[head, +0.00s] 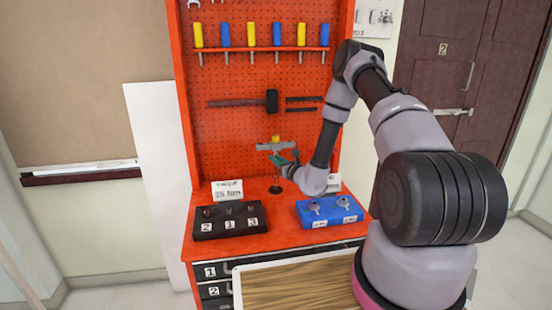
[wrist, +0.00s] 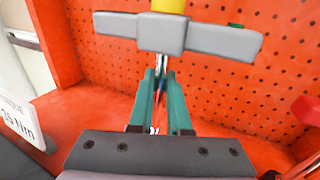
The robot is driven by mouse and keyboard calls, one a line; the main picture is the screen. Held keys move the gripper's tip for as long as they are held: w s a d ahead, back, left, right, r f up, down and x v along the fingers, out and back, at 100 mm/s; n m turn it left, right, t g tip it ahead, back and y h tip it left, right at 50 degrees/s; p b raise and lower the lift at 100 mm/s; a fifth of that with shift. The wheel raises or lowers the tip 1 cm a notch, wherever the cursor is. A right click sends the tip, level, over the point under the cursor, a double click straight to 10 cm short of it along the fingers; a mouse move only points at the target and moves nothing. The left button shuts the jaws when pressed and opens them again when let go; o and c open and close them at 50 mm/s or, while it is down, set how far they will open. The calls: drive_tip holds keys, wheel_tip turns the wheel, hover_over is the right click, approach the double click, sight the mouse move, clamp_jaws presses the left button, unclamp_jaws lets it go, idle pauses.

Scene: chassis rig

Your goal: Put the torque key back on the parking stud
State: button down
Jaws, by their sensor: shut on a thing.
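The torque key has a grey T-shaped crossbar with a yellow top (head: 276,140). In the wrist view its crossbar (wrist: 162,34) spans the upper middle, with the thin shaft running down between the teal fingers. My gripper (head: 281,158) is shut on the shaft below the crossbar and holds the key roughly upright above the red bench. A small dark post on a round base (head: 275,188), which may be the parking stud, stands on the bench below it. I cannot tell whether the key's lower end touches it. In the wrist view my gripper (wrist: 162,90) hides the lower shaft.
A black block (head: 230,220) with sockets numbered 2, 1, 3 stands left, with a 35 Nm sign (head: 227,190) behind. A blue block (head: 329,212) with two metal pieces stands right. The red pegboard (head: 235,140) rises close behind, with screwdrivers and a hammer.

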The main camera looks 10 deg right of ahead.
sight(276, 167)
drive_tip(key=shift+f, duration=1.4)
drive_tip(key=shift+f, duration=0.15)
drive_tip(key=c, duration=0.8)
unclamp_jaws()
